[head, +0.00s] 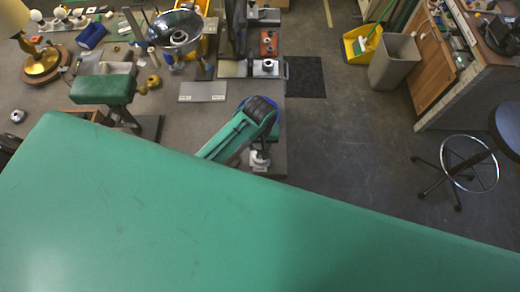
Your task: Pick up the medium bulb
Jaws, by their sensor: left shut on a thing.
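In the head view my left gripper (260,160) is at the end of a green arm, below a dark joint, near the edge of the grey worktop. It is small and partly hidden by the arm. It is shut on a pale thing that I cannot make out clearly. Whitish round bulbs, such as a left one (36,15) and one beside it (60,12), stand on a strip at the top left. I cannot tell which bulb is the medium one. My right gripper is not in view.
A gold-based lamp (41,65), a green vise (105,88) and a metal bowl-shaped reflector (180,30) stand on the worktop. A grey plate (203,92) lies left of the arm. A large green surface close to the camera hides the lower part.

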